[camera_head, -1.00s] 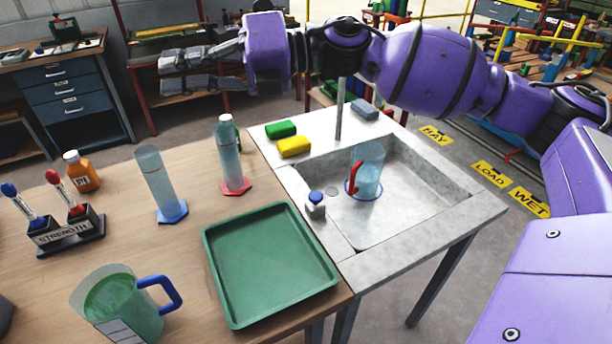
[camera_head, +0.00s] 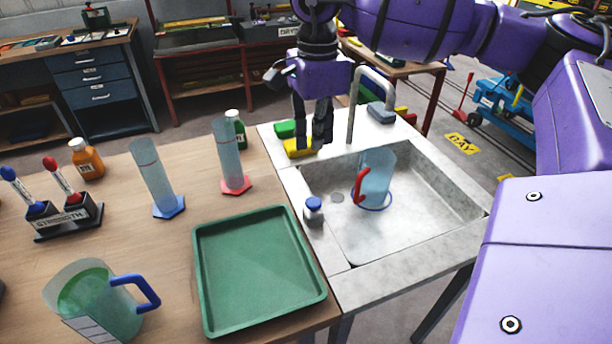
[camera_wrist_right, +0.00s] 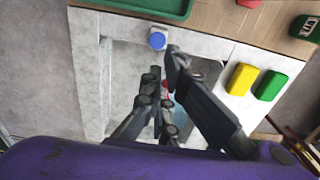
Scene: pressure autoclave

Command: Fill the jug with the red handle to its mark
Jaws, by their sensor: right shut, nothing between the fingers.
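The clear jug with the red handle (camera_head: 376,176) stands upright in the sink basin (camera_head: 410,217). It looks bluish; its fill level and mark cannot be made out. In the right wrist view it is mostly hidden behind my fingers. The curved metal tap (camera_head: 352,105) rises at the sink's back edge. My right gripper (camera_head: 314,146) points down above the sink's back left rim, left of the tap, in front of or over the yellow sponge (camera_head: 297,148). It is shut and empty, apart from the jug. My left gripper is out of view.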

